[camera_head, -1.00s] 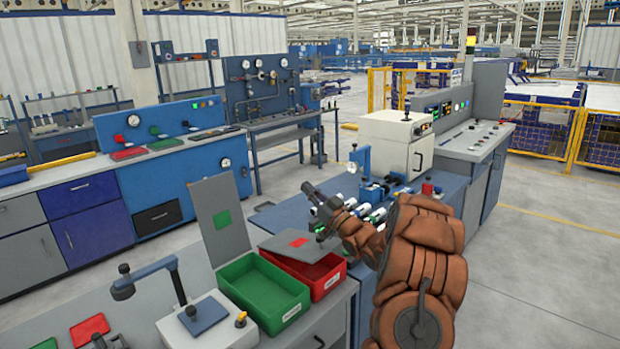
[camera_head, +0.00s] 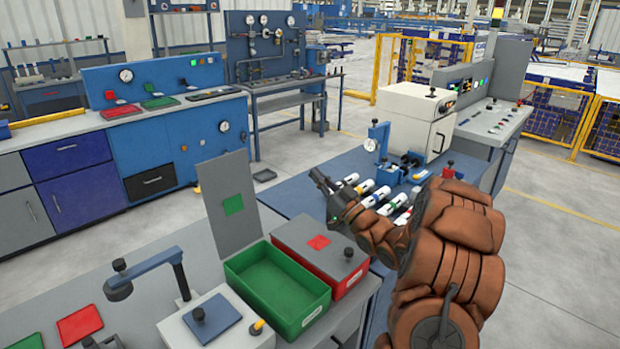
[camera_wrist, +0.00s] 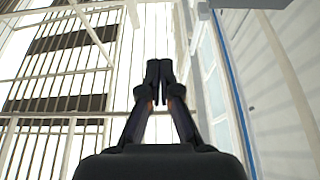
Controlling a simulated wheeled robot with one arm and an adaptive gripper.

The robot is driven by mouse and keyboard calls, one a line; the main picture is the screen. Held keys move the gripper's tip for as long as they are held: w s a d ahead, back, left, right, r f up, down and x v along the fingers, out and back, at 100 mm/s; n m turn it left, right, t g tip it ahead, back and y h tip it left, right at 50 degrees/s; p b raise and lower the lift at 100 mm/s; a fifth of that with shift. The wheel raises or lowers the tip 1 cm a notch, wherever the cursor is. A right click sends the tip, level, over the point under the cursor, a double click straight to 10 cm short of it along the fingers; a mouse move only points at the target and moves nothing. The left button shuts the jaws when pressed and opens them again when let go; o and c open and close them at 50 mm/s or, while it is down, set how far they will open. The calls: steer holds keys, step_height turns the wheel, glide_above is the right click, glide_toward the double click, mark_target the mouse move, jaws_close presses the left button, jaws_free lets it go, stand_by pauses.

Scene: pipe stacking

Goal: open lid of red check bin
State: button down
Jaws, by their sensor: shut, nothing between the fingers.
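The red check bin (camera_head: 350,279) stands on the grey bench right of the open green bin (camera_head: 278,297). Its grey lid (camera_head: 296,233), with a red square and a black knob, lies down over it and hides the inside. The green bin's lid (camera_head: 229,203) stands upright. My gripper (camera_head: 318,176) is beyond the red bin's lid in the picture, apart from it and tilted upward. In the wrist view my gripper (camera_wrist: 159,68) shows its fingers together and empty, with the ceiling behind.
Several white tubes with coloured bands (camera_head: 373,196) lie on the blue table beside my gripper. A blue clamp stand (camera_head: 380,142) and a white box machine (camera_head: 414,118) stand behind them. A grey fixture (camera_head: 216,318) is at the front left.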

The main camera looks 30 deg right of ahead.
steer(key=s+r, duration=0.2)
steer(key=s, duration=0.2)
steer(key=w+f, duration=0.5)
steer(key=w, duration=0.3)
steer(key=s+r+v, duration=0.1)
steer(key=r+v, duration=0.1)
steer(key=v, duration=1.1)
steer(key=shift+s, duration=0.2)
steer(key=shift+d, duration=0.1)
